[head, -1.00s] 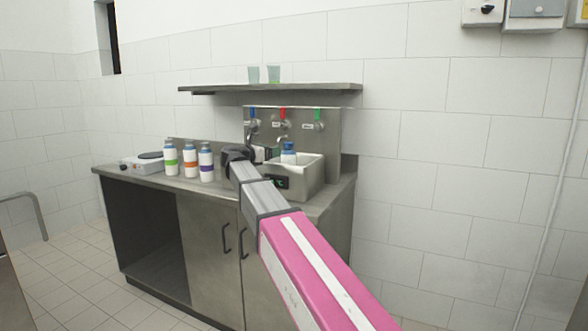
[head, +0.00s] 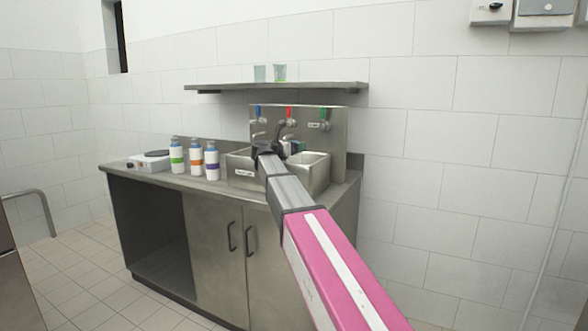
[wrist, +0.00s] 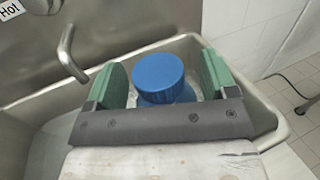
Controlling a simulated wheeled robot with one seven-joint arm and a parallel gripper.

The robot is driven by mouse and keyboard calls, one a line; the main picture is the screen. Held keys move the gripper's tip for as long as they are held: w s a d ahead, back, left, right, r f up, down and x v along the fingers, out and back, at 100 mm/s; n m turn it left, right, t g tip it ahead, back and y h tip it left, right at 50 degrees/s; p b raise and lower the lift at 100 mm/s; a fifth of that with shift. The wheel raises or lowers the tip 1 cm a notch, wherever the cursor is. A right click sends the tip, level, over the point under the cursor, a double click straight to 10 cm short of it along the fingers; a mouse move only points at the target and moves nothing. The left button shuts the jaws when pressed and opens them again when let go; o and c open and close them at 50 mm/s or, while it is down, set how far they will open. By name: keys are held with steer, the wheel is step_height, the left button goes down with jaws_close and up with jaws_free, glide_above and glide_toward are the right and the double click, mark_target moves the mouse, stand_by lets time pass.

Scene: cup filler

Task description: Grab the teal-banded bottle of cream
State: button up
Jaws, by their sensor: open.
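A bottle with a blue cap (wrist: 160,78) stands in the sink basin in the wrist view. Its body is mostly hidden below the cap and behind my gripper, so I cannot see a band on it. My gripper (wrist: 165,72) is open, with one green finger on each side of the cap. The fingers look apart from the cap. In the head view my gripper (head: 295,147) is over the right basin, and the bottle there is almost wholly hidden.
Bottles with green (head: 176,158), orange (head: 196,160) and purple bands (head: 212,163) stand on the counter left of the sink (head: 318,172). A hot plate (head: 152,160) is further left. Taps, one with a spout (wrist: 70,55), rise behind the basins. A shelf (head: 290,86) holds two cups.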

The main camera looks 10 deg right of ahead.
jaws_close()
stand_by(0.3)
steer(key=shift+r, duration=0.1)
